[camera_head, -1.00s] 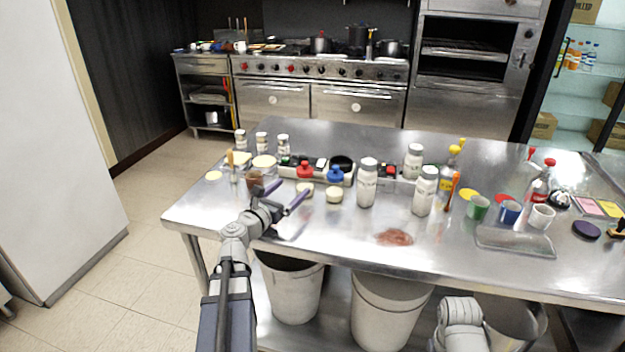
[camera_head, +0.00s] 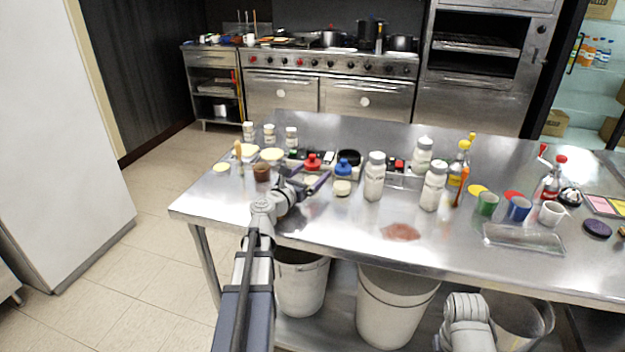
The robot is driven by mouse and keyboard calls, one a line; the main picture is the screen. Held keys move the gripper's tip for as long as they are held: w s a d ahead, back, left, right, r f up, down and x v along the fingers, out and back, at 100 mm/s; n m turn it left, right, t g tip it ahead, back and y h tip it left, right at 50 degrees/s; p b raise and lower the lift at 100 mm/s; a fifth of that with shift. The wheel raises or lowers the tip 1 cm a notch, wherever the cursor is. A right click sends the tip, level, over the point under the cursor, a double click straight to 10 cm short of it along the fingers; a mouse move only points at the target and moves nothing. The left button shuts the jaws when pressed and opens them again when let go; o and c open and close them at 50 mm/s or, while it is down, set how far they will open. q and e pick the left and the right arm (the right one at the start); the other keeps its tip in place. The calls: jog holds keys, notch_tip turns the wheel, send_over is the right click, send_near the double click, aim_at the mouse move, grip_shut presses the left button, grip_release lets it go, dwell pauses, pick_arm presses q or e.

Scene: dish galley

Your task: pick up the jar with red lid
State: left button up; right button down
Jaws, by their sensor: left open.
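A red lid (camera_head: 312,161), apparently that of the jar with red lid, shows at the near side of the condiment tray on the steel table (camera_head: 330,228). The jar's body is mostly hidden by my gripper, and the dark tray blends in around it. My left gripper (camera_head: 308,180) is open, its dark purple fingers pointing away from me, just in front of and below the red lid in the picture. I cannot tell whether it touches the jar. My right arm shows at the bottom right, its gripper out of view.
A blue-lidded jar (camera_head: 343,167) stands right beside the red lid. A cream-coloured small jar (camera_head: 342,187) and a brown cup (camera_head: 262,173) are close to my gripper. White shaker bottles (camera_head: 374,178) stand to the right. The table's front left is clear.

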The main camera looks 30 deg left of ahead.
pick_arm(q)
jog(key=shift+w, duration=0.55)
grip_shut()
dwell(0.4)
